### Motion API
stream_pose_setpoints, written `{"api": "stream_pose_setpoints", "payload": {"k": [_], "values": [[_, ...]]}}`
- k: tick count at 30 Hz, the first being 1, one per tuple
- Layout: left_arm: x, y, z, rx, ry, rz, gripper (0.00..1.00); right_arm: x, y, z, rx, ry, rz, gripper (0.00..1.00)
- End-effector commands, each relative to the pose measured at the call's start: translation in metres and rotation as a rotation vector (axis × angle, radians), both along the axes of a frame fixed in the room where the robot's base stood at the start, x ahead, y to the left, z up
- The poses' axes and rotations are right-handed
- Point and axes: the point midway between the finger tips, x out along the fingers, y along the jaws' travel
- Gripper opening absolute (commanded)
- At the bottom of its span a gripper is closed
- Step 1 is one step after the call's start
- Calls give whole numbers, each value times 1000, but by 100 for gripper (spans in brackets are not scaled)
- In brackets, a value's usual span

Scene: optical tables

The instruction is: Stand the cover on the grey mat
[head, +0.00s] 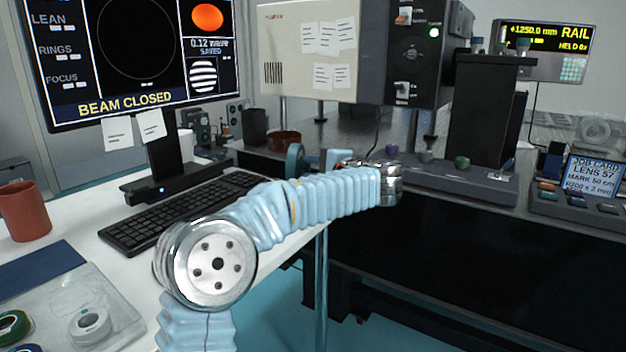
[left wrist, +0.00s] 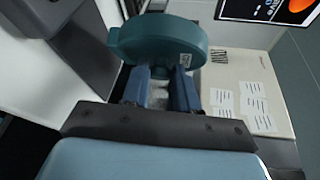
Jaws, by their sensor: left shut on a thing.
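The cover is a teal round disc (left wrist: 158,38), held on edge between the blue fingers of my left gripper (left wrist: 162,78) in the left wrist view. In the head view the cover (head: 294,160) shows nearly edge-on, and my left gripper (head: 309,164) is partly hidden behind my own forearm. The gripper is shut on the cover and holds it near the far edge of the white desk, in front of the optical table. I cannot pick out the grey mat for sure in either view. My right gripper is not in view.
A monitor (head: 120,55) and black keyboard (head: 170,215) stand on the white desk, with a red mug (head: 24,210) and clear tray (head: 75,310) at left. A cream instrument box (head: 310,55) stands behind. A reddish-brown dish (head: 284,141) lies near the cover.

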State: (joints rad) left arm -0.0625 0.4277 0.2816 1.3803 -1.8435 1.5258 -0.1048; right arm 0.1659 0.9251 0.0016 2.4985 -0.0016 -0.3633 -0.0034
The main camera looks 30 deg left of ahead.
Motion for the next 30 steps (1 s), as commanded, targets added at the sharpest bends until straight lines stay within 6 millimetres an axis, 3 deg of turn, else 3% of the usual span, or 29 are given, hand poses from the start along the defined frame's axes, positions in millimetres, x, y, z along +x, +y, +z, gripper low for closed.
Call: {"api": "stream_pose_setpoints", "payload": {"k": [3, 14, 15, 19, 30], "values": [[0, -1, -20, 1, 4, -2, 0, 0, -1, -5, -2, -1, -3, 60], [0, -1, -26, 0, -1, -2, 0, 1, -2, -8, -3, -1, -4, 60], [0, -1, -24, 0, 1, -2, 34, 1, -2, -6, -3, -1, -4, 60], [0, -1, -24, 0, 1, -2, 54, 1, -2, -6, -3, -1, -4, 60], [-1, -6, -21, -1, 1, -4, 54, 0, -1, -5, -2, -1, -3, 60]]}}
